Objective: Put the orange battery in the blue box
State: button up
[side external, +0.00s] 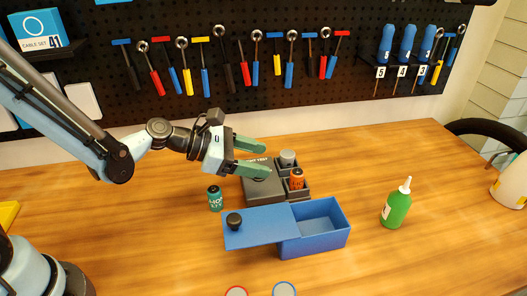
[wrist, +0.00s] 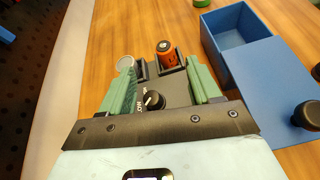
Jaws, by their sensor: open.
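The orange battery (side external: 297,178) stands in a small compartment of the dark grey tester (side external: 262,186); in the wrist view the battery (wrist: 165,52) shows just beyond my fingertips, toward the right. My gripper (side external: 266,157) is open and empty above the tester, its green fingers apart. In the wrist view my gripper (wrist: 162,80) spans the tester with its knob. The blue box (side external: 322,238) is in front of the tester, partly open, its lid (side external: 262,228) slid to the left with a black knob. The box (wrist: 227,42) is at upper right in the wrist view, and its visible inside looks empty.
A grey battery (side external: 288,158) stands in the other compartment. A teal battery (side external: 215,198) stands left of the tester. A green bottle (side external: 397,205) stands right of the box. Red and blue rings (side external: 284,289) lie at the front edge. A tool pegboard (side external: 240,60) is behind.

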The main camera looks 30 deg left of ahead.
jog(key=s+a+r+m+g+y, duration=0.1)
jog(key=s+a+r+m+y, duration=0.3)
jog(key=m, duration=2)
jog(key=s+a+y, duration=0.5)
jog(key=s+a, duration=0.4)
jog(key=shift+a+r+g, duration=0.2)
jog(key=shift+a+g, duration=0.05)
jog(key=shift+g, duration=0.05)
jog(key=shift+s+a+m+y, duration=0.3)
jog(key=shift+s+m, duration=0.05)
jog(key=shift+m, duration=0.15)
jog(key=w+d+r+m+g, duration=0.1)
jog(key=w+d+r, duration=0.3)
jog(key=w, duration=0.1)
jog(key=m+g, duration=0.4)
jog(key=g, duration=0.1)
send_over(297, 172)
jog(key=s, duration=0.2)
jog(key=f, duration=0.2)
jog(key=shift+n, duration=0.3)
jog(key=f, duration=0.3)
jog(key=w+f, duration=0.1)
jog(key=f, duration=0.3)
jog(key=w+f, duration=0.1)
jog(key=f, duration=0.3)
jog(key=shift+f, duration=0.15)
